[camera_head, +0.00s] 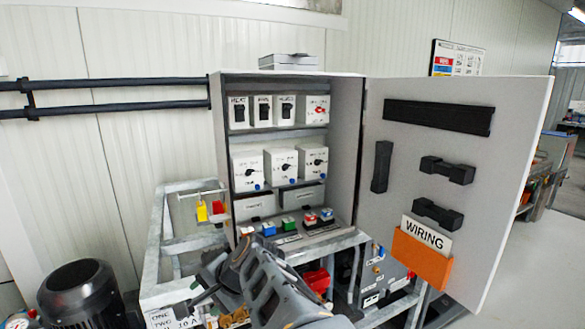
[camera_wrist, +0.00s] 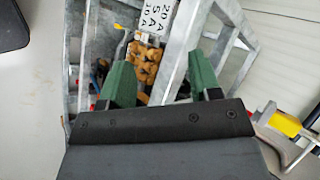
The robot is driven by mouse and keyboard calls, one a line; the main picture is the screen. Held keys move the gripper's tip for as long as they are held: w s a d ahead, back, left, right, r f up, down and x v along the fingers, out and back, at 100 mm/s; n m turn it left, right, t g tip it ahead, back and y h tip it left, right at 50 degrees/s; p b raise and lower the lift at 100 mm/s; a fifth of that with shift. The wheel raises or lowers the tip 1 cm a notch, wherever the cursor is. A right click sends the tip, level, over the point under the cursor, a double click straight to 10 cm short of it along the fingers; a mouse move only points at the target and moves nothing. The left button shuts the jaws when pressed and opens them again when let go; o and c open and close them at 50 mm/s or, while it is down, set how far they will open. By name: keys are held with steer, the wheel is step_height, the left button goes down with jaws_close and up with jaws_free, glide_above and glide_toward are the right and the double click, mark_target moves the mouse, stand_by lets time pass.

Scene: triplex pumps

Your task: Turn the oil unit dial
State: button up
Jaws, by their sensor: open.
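An open electrical cabinet (camera_head: 346,130) stands in the middle of the head view. Its middle row holds three white dial units, left (camera_head: 247,171), middle (camera_head: 281,166) and right (camera_head: 313,162), each with a black knob. Their labels are too small to read, so I cannot tell which is the oil unit dial. My gripper (camera_wrist: 160,66) shows in the wrist view with its two green fingers wide apart and nothing between them. It points at the metal frame below, and no dial is in the wrist view. My arm (camera_head: 270,285) rises in front of the cabinet's lower part.
The cabinet door (camera_head: 450,190) stands open to the right with an orange WIRING holder (camera_head: 421,258). A galvanised frame (camera_head: 153,245) stands at the cabinet's lower left. A brown-yellow part (camera_wrist: 146,64) and a rating label (camera_wrist: 155,20) lie beyond my fingers. A dark motor (camera_head: 84,294) is lower left.

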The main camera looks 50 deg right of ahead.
steer(key=w+d+r+m+t+h, duration=0.2)
steer(key=d+r+m+t, duration=0.2)
steer(key=d+r+m, duration=0.45)
steer(key=m+t+h, duration=0.4)
steer(key=m+h, duration=0.4)
steer(key=m, duration=0.6)
glide_toward(287, 168)
steer(key=p+x, duration=0.2)
steer(key=x, duration=0.5)
steer(key=shift+r+p, duration=0.1)
steer(key=shift+p, duration=0.3)
steer(key=shift+x, duration=1)
steer(key=c, duration=0.9)
